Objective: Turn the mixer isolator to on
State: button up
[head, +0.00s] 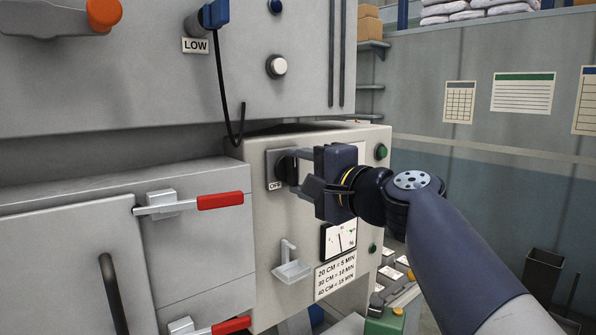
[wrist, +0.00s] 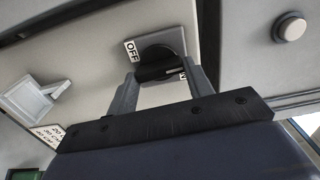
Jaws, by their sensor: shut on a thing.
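The mixer isolator is a dark rotary knob (wrist: 157,62) on a grey square plate (head: 273,170) on the side panel of the machine. An OFF label (head: 275,185) shows at the lower left of the plate; another label beside the knob is mostly hidden by a finger. My gripper (wrist: 158,82) is at the knob, with one finger on each side of it, shut on it. In the head view my gripper (head: 297,170) hides much of the knob and plate, so the knob's exact angle is hard to tell.
Green buttons (head: 381,152) sit at the panel's right edge. Red-handled latches (head: 220,200) stick out at the left. A black cable (head: 222,90) hangs above.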

jog(key=shift+m, duration=0.4)
jog(key=o, duration=1)
jog(key=shift+d, duration=0.15)
jog(key=b+v, duration=0.2)
jog(key=v, duration=0.8)
jog(key=shift+s+d, duration=0.15)
jog(key=shift+s, duration=0.15)
jog(key=shift+w, duration=0.1)
jog(key=p+x, duration=0.2)
jog(key=x, duration=0.8)
jog(key=shift+w+a, duration=0.25)
jog(key=shift+a, duration=0.05)
jog(key=shift+d, duration=0.1)
